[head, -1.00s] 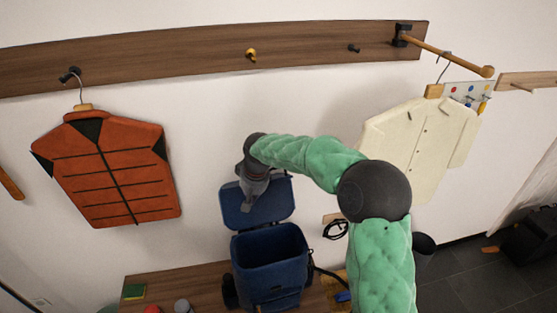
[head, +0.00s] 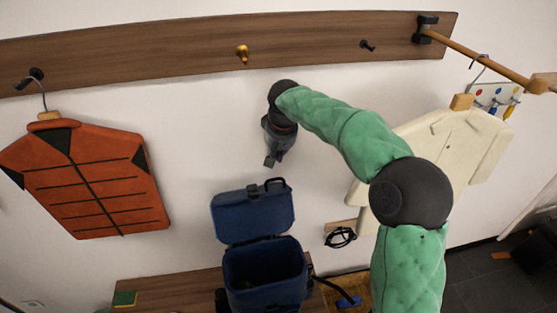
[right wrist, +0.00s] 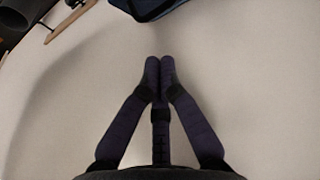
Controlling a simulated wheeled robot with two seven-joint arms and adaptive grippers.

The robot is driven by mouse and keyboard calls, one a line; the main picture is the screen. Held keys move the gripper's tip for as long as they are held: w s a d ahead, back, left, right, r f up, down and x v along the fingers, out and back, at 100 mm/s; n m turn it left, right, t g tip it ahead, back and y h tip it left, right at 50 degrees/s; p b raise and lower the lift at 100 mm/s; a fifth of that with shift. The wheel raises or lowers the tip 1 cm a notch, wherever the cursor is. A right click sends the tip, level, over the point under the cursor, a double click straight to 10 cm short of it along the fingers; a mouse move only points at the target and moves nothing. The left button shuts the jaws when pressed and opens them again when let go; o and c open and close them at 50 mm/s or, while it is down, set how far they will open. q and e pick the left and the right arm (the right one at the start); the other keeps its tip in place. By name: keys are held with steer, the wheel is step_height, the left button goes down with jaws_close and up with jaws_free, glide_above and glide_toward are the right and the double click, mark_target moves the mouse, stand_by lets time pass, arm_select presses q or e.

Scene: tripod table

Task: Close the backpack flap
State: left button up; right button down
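The blue backpack (head: 265,298) stands on the wooden bench with its top open, showing a dark inside. Its flap (head: 245,217) is raised up and back toward the wall, with a dark handle loop at its top edge. My right gripper (head: 271,162) is above the flap, apart from it, near the wall. In the right wrist view the fingertips of the right gripper (right wrist: 160,64) meet, with nothing between them. A dark blue edge of the backpack (right wrist: 150,8) shows at the top of that view. My left gripper is not in view.
An orange jacket (head: 95,185) hangs at left and a cream jacket (head: 465,150) at right, partly behind my right arm. A wooden rail (head: 160,52) with pegs runs above. A black cable coil (head: 341,237) hangs right of the backpack.

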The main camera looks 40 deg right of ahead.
steer(key=b, duration=0.2)
glide_above(276, 186)
step_height(276, 186, down, 9)
steer(key=shift+s+r, duration=0.1)
stand_by(0.3)
